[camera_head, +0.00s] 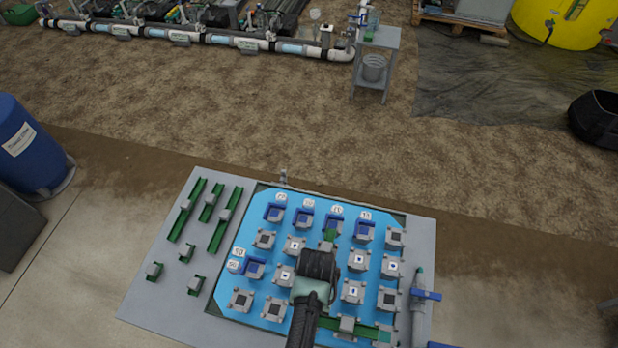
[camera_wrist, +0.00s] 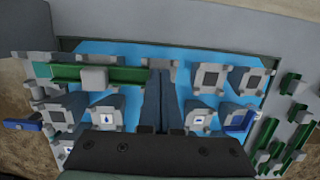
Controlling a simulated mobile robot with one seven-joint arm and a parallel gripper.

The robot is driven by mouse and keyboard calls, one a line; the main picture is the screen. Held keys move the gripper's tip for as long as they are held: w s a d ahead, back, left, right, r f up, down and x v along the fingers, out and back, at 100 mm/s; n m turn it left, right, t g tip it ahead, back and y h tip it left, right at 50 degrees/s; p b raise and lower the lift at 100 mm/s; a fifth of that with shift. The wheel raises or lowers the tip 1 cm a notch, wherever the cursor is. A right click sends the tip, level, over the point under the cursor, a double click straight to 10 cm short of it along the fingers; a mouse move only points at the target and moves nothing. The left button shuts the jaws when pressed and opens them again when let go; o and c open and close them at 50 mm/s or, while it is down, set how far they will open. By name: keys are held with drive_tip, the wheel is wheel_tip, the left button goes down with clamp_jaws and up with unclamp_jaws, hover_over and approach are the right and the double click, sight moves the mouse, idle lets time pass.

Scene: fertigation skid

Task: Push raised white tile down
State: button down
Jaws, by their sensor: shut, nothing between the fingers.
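White tiles with small dark symbols sit in grey four-cornered holders on the blue panel (camera_head: 262,290). In the head view, one white tile (camera_head: 294,246) is left of my gripper (camera_head: 320,264), and others (camera_head: 359,259) (camera_head: 353,291) are to its right. In the wrist view, white tiles (camera_wrist: 106,119) (camera_wrist: 200,119) show on either side of my gripper (camera_wrist: 159,78). Its two dark fingers are together and empty, pointing at the panel. I cannot tell which tile stands raised. My gripper hides what lies beneath it, and whether it touches anything is unclear.
A green rail with a grey slider (camera_wrist: 94,79) crosses the panel's near edge. Blue brackets (camera_head: 304,217) line the far row. More green rails (camera_head: 221,229) sit on the grey board at left. A blue-handled valve (camera_head: 425,295) is at right. A blue barrel (camera_head: 25,147) stands farther left.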

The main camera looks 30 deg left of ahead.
drive_tip(key=shift+f+b, duration=1.2)
drive_tip(key=shift+f, duration=0.55)
drive_tip(key=shift+r, duration=0.1)
wheel_tip(320, 180, up, 8)
drive_tip(key=p, duration=0.8)
